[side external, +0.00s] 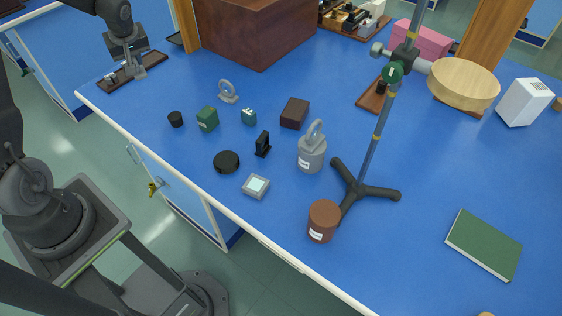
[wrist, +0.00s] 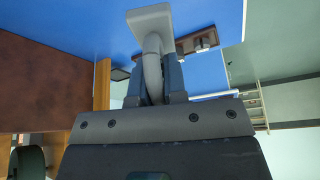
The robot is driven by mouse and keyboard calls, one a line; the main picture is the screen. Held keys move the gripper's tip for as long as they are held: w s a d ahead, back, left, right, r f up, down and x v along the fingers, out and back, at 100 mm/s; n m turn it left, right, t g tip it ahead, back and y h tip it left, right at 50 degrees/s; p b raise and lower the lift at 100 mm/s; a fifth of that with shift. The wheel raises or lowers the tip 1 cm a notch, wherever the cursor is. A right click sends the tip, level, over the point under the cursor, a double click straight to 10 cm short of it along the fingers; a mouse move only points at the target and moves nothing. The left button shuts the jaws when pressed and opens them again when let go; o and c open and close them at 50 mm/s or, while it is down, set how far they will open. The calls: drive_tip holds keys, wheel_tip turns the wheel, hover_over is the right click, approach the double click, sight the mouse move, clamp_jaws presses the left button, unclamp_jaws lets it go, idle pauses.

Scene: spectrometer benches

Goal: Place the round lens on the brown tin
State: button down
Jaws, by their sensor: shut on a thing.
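My gripper (side external: 136,66) is at the far left end of the bench in the side view, above a dark tray. In the wrist view my gripper (wrist: 157,88) is shut on a grey round lens (wrist: 152,70), a ring with a flat foot (wrist: 149,18) pointing away from the fingers. The brown tin (side external: 323,222) stands upright near the bench's front edge, well away from my gripper; its visible top looks bare. Another grey ring-shaped piece (side external: 228,91) stands on the bench, and one more (side external: 316,133) stands on a grey tin (side external: 311,156).
A stand (side external: 372,150) with a tripod foot and wooden disc rises just behind the brown tin. Several small blocks, a black disc (side external: 226,161) and a square grey piece (side external: 256,186) lie between. A large brown box (side external: 257,32) is behind. A green book (side external: 484,243) lies right.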

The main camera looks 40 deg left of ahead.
drive_tip(key=w+d+r+m+t+h, duration=0.1)
drive_tip(key=w+d+m, duration=0.2)
drive_tip(key=d, duration=0.7)
drive_tip(key=w+d+r+m+t, duration=0.1)
drive_tip(key=w+d+r+m, duration=0.1)
drive_tip(key=d, duration=0.8)
drive_tip(key=w+d+r+m+h, duration=0.1)
drive_tip(key=w+d+m, duration=0.2)
drive_tip(key=d, duration=0.7)
drive_tip(key=m+h, duration=0.2)
drive_tip(key=m, duration=0.4)
hover_over(327, 210)
drive_tip(key=f, duration=0.3)
drive_tip(key=shift+a+f+t, duration=0.3)
drive_tip(key=shift+a+t, duration=0.05)
drive_tip(key=shift+t, duration=0.05)
drive_tip(key=shift+d+f, duration=0.3)
drive_tip(key=shift+d, duration=0.1)
drive_tip(key=shift+f, duration=1.9)
drive_tip(key=shift+f, duration=0.15)
